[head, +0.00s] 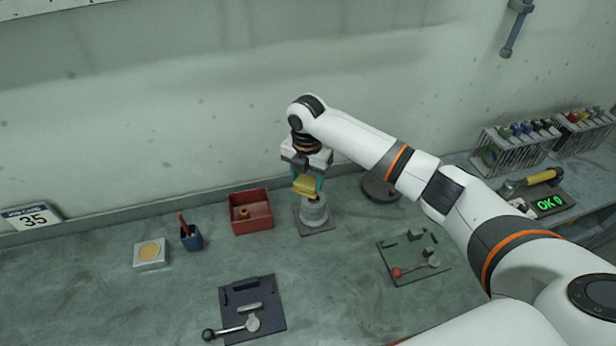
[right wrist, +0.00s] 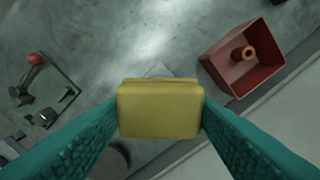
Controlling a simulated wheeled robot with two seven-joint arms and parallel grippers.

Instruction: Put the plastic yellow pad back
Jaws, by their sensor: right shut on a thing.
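The yellow pad (head: 306,185) is a small block held between the teal fingers of my right gripper (head: 307,180). In the right wrist view the pad (right wrist: 160,108) fills the space between both fingers, and the gripper is shut on it. The pad is above a grey cylindrical piece (head: 314,211) that stands on a dark square plate (head: 318,229). I cannot tell whether the pad touches that piece. My left gripper is not in view.
A red bin (head: 251,212) with an orange ring-like part stands just left of the cylinder. A white box with a yellow disc (head: 150,253), a blue cup (head: 192,238) and two lever fixtures, dark (head: 270,290) and green (head: 398,270), are on the bench. The wall is close behind.

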